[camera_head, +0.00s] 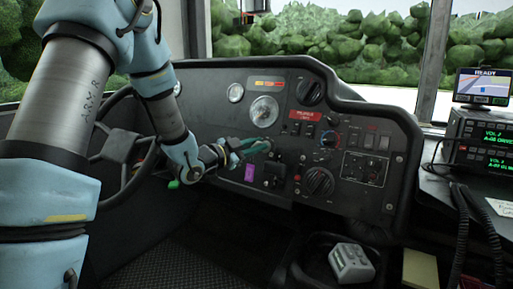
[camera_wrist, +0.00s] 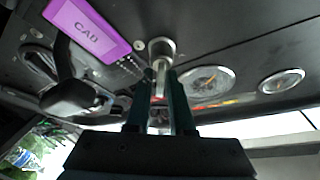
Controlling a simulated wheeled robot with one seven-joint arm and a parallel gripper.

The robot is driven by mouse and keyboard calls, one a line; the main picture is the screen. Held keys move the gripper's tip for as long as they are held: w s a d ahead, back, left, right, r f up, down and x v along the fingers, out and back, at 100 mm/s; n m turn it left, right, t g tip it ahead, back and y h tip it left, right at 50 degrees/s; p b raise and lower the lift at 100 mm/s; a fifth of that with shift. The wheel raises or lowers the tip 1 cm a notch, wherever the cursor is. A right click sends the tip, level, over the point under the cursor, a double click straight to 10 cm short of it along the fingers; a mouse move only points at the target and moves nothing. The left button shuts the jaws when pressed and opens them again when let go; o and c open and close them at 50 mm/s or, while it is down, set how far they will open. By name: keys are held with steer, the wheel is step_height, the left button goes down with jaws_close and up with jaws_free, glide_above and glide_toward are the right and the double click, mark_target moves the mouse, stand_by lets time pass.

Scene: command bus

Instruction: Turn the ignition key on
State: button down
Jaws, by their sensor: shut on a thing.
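The ignition lock (camera_wrist: 161,47) is a round metal cylinder in the black dash panel, shown in the wrist view. The ignition key (camera_wrist: 160,72) is at the lock, between my finger tips. A purple tag (camera_wrist: 87,28) marked "CAD" is joined near the key by a small chain; in the head view the tag (camera_head: 249,172) hangs below my gripper. My gripper (camera_head: 258,148), with green fingers, reaches the dash from the left; in the wrist view its fingers (camera_wrist: 161,88) are shut on the key. My fingers hide the key in the head view.
The steering wheel (camera_head: 118,147) is left, partly behind my arm. Gauges (camera_head: 264,111) sit above the lock; switches and a large black knob (camera_head: 319,181) are to its right. A radio (camera_head: 480,138) and a lit screen (camera_head: 484,86) stand far right.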

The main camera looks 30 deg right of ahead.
steer(key=shift+a+f, duration=0.1)
steer(key=shift+f, duration=0.2)
steer(key=c, duration=1)
jaws_free()
steer(key=shift+o, duration=0.2)
steer(key=shift+r, duration=0.15)
steer(key=shift+a, duration=0.1)
steer(key=v, duration=1)
steer(key=shift+a, duration=0.25)
steer(key=shift+s, duration=0.1)
